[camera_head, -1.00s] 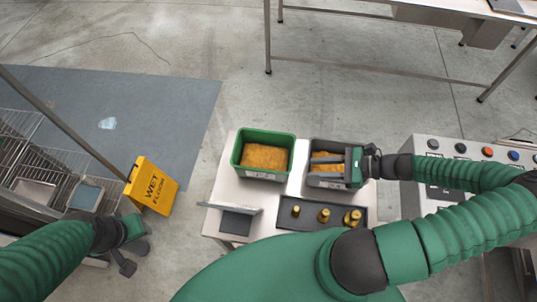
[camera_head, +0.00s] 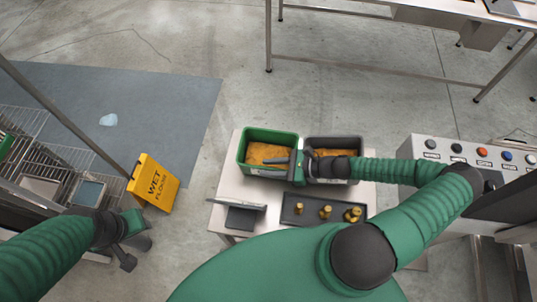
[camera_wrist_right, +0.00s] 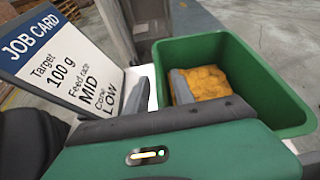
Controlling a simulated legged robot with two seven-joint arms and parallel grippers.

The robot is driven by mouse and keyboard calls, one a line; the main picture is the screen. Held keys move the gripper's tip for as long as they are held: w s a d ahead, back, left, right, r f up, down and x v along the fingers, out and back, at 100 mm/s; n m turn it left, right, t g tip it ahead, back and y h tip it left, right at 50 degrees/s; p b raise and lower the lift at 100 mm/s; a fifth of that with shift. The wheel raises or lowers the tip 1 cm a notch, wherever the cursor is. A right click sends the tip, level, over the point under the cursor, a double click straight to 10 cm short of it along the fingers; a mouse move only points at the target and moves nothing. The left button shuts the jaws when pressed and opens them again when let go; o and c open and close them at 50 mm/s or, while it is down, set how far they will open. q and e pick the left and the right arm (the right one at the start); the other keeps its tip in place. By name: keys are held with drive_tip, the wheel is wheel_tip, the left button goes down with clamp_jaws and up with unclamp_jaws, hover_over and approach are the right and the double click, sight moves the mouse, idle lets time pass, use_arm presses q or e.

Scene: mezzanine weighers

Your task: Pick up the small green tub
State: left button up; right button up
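The green tub (camera_head: 268,135) stands at the back left of the small white table, with orange-brown contents inside. It fills the right of the right wrist view (camera_wrist_right: 245,55). My right gripper (camera_head: 284,161) is at the tub's right side in the head view. In the right wrist view, its fingers (camera_wrist_right: 162,88) are apart, one outside the tub and one inside, with the tub wall between them. I cannot tell whether they touch the wall. My left gripper (camera_head: 134,248) is empty and looks open, low at the left, away from the table.
A dark grey tub (camera_head: 345,143) stands right of the green one. A dark tray (camera_head: 290,208) holds brass weights in front. A job card (camera_wrist_right: 60,55) stands at the table's left. A yellow wet floor sign (camera_head: 154,183) and a button panel (camera_head: 440,170) flank the table.

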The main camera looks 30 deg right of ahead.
drive_tip(key=shift+a, duration=0.15)
drive_tip(key=c, duration=0.5)
clamp_jaws()
drive_tip(key=shift+d, duration=0.45)
drive_tip(key=shift+a, duration=0.2)
